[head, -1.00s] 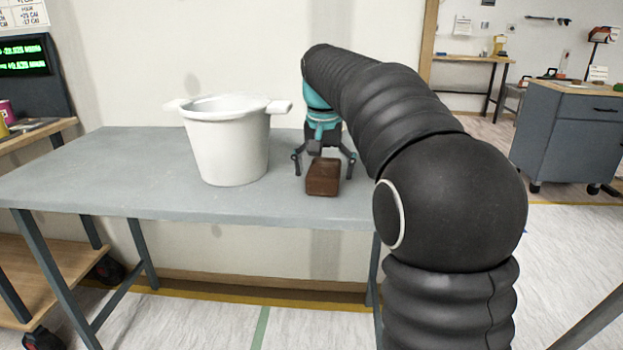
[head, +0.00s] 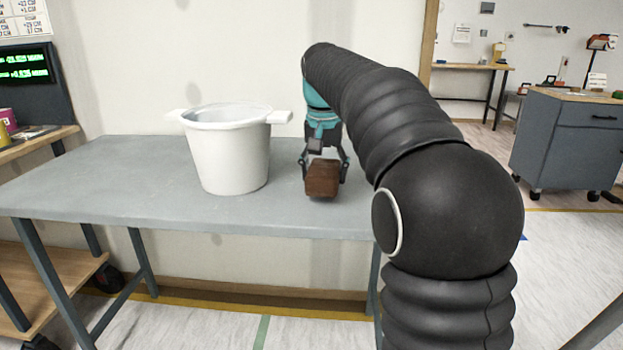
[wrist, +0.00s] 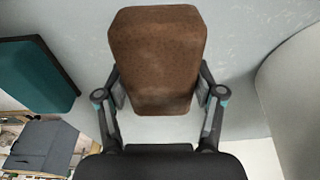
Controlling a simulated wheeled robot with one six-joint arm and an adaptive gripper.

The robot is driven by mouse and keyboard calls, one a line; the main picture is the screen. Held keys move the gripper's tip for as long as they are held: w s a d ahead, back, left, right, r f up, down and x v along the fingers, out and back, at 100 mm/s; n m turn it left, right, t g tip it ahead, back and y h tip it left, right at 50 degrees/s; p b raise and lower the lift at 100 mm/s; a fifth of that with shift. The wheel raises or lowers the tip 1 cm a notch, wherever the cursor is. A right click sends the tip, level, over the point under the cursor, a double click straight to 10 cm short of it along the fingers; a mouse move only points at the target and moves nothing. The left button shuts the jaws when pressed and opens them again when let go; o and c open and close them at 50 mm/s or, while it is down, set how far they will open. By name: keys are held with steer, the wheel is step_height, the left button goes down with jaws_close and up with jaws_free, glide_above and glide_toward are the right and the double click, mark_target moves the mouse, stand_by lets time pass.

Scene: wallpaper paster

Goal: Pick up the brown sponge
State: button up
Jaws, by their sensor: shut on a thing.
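The brown sponge (head: 322,180) is a block at the right part of the grey table, to the right of the white bucket. My gripper (head: 323,165) is over it from above, with a finger on each side. In the wrist view the sponge (wrist: 157,60) sits between the two fingers of my gripper (wrist: 160,95), and the pads press against its sides. My gripper is shut on it. I cannot tell clearly whether its underside still touches the table.
A white bucket (head: 228,155) with two side handles stands on the grey table (head: 110,180), left of my gripper. The table's left part is clear. A grey drawer cabinet (head: 566,140) stands at the far right, and a wooden shelf unit (head: 40,265) at the left.

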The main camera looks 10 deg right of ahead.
step_height(320, 180, up, 2)
steer(key=shift+r, duration=0.15)
steer(key=s+d+r+p, duration=0.1)
steer(key=s+d+r, duration=0.5)
steer(key=d, duration=0.3)
steer(key=shift+s+d+r, duration=0.2)
steer(key=shift+d+r, duration=0.1)
steer(key=shift+d, duration=0.1)
steer(key=o, duration=0.4)
steer(key=c, duration=0.5)
